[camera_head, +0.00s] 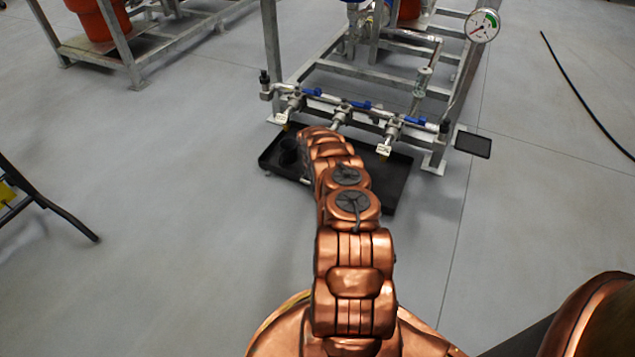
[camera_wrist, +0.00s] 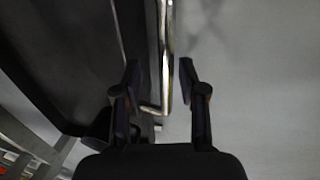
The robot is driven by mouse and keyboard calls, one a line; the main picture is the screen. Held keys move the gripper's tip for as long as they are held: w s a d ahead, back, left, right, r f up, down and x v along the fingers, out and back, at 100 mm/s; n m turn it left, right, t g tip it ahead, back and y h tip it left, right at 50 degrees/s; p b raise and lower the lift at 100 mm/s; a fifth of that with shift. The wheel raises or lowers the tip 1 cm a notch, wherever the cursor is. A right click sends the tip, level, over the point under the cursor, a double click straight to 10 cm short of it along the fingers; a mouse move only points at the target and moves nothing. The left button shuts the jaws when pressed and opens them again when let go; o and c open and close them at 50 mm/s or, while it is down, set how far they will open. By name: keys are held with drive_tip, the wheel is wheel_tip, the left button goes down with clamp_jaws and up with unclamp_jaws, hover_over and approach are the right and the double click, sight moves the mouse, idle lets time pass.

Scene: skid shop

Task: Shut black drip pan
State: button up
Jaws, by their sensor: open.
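The black drip pan (camera_head: 398,185) lies on the floor under the front rail of the metal skid and sticks out in front of it. My copper arm covers its middle. In the wrist view the pan's dark wall (camera_wrist: 75,55) fills the left side. My gripper (camera_wrist: 160,68) is open, with one dark finger on each side of a shiny metal bar (camera_wrist: 167,50). The bar runs along the pan's side, and its bent end shows between the fingers. I cannot tell whether either finger touches it. In the head view my gripper is not clearly seen.
The skid frame (camera_head: 272,45) carries valves with blue handles (camera_head: 361,104) above the pan and a round gauge (camera_head: 482,25). A small dark plate (camera_head: 473,144) lies right of it. A black cable (camera_head: 585,95) crosses the right floor. Floor in front is clear.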

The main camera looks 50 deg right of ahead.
drive_tip(key=shift+a+r, duration=0.1)
drive_tip(key=shift+r, duration=0.05)
wheel_tip(320, 180, up, 12)
drive_tip(key=a, duration=0.2)
drive_tip(key=shift+s+f, duration=0.2)
drive_tip(key=shift+s, duration=0.1)
idle(0.5)
idle(0.5)
